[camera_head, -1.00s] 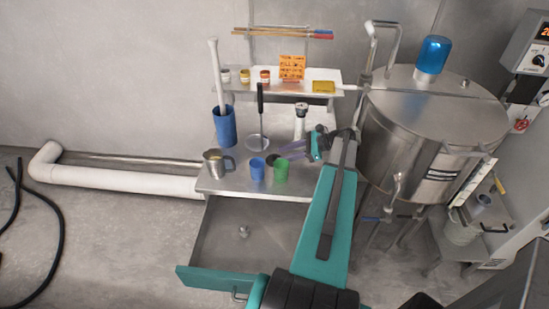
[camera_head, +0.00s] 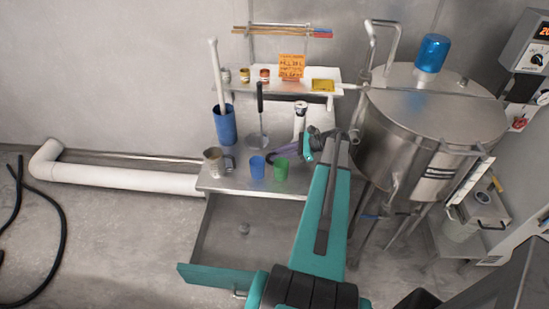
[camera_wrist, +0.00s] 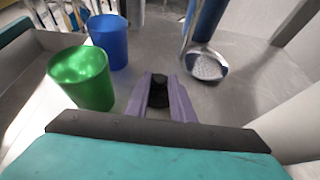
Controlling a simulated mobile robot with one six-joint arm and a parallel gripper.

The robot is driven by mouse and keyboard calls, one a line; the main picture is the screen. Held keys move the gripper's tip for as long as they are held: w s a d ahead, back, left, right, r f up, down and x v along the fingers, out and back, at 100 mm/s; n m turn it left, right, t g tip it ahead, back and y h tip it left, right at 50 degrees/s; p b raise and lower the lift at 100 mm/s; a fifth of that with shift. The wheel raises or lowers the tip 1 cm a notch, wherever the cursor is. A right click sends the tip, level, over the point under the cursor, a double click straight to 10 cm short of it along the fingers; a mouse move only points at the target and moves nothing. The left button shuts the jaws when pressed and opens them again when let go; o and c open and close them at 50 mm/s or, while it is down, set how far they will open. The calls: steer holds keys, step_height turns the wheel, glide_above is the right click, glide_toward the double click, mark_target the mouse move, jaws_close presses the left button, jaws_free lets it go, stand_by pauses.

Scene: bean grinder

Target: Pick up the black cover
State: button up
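The small black cover (camera_wrist: 158,88) is low between my gripper's fingertips in the wrist view, and appears to rest on the metal table (camera_wrist: 235,95). My gripper (camera_wrist: 160,86) has two purple fingers, which stand apart on either side of the cover. Whether they touch it is hard to tell. In the head view my gripper (camera_head: 270,157) reaches in from the right, low over the table behind the cups, and hides the cover there.
The green cup (camera_wrist: 82,78) and blue cup (camera_wrist: 108,42) stand close on the left of my gripper. A strainer ladle (camera_wrist: 207,66) lies beyond on the right. A metal jug (camera_head: 214,162), blue container (camera_head: 225,127) and open drawer (camera_head: 240,235) are nearby; a steel tank (camera_head: 430,125) stands right.

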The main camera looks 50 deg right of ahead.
jaws_close()
steer(key=shift+r, duration=0.1)
step_height(320, 180, up, 18)
steer(key=b, duration=0.4)
steer(key=shift+b, duration=0.4)
